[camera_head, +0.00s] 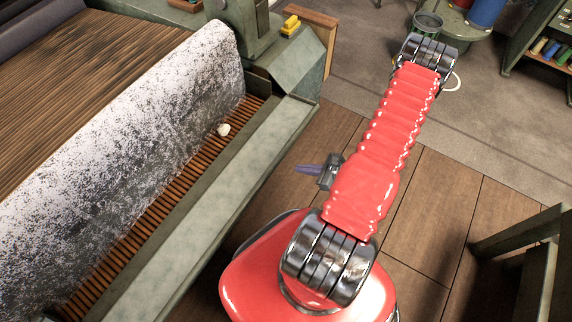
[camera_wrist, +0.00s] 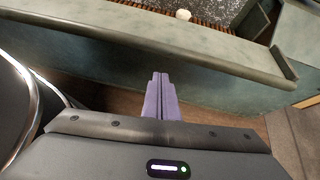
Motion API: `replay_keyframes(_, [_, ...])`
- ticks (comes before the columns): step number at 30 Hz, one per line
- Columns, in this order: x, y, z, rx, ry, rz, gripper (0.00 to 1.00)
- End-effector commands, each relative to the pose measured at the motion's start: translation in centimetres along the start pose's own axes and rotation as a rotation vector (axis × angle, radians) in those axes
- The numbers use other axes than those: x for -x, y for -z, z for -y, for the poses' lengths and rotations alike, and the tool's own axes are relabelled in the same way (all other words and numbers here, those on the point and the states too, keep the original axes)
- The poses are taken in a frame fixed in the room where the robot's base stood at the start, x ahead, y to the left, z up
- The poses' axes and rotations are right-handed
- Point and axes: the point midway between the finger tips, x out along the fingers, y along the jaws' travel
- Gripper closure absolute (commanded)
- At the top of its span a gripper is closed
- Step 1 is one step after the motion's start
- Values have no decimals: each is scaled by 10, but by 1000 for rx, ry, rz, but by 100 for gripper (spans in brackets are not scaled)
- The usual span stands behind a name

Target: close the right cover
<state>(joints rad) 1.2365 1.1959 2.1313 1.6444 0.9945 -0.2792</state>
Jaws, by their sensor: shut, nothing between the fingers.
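The machine's green end housing (camera_head: 290,65) is at the right end of the slatted apron (camera_head: 165,190), with an upright green part (camera_head: 240,25) at its far side. I cannot tell for sure which part is the right cover, or how far open it stands. My gripper (camera_head: 299,168) has purple fingers and is beside the machine's green front rail (camera_head: 235,160), apart from it in the head view. In the wrist view my gripper (camera_wrist: 160,76) is shut and empty, its fingertips pointing at the green front side below the rail (camera_wrist: 150,45).
A pale lump (camera_head: 223,129) lies on the slats by the speckled white sheet (camera_head: 130,130); it also shows in the wrist view (camera_wrist: 183,14). Yellow blocks (camera_head: 290,25) sit on the housing. A green frame (camera_head: 535,250) stands at right. The wooden floor (camera_head: 435,205) between is clear.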

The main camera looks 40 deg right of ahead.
Motion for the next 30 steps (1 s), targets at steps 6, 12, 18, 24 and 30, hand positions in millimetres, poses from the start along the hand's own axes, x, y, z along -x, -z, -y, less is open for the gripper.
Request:
replay_keyframes(6, [-1, 30, -5, -92, 54, -8, 100])
replay_keyframes(12, [-1, 31, -5, -96, 57, -8, 100])
replay_keyframes(18, [-2, 31, -5, -95, 56, -8, 100])
replay_keyframes(24, [-14, 31, -5, -94, 54, -8, 100])
replay_keyframes(30, [-37, 31, -4, -93, 53, -7, 100])
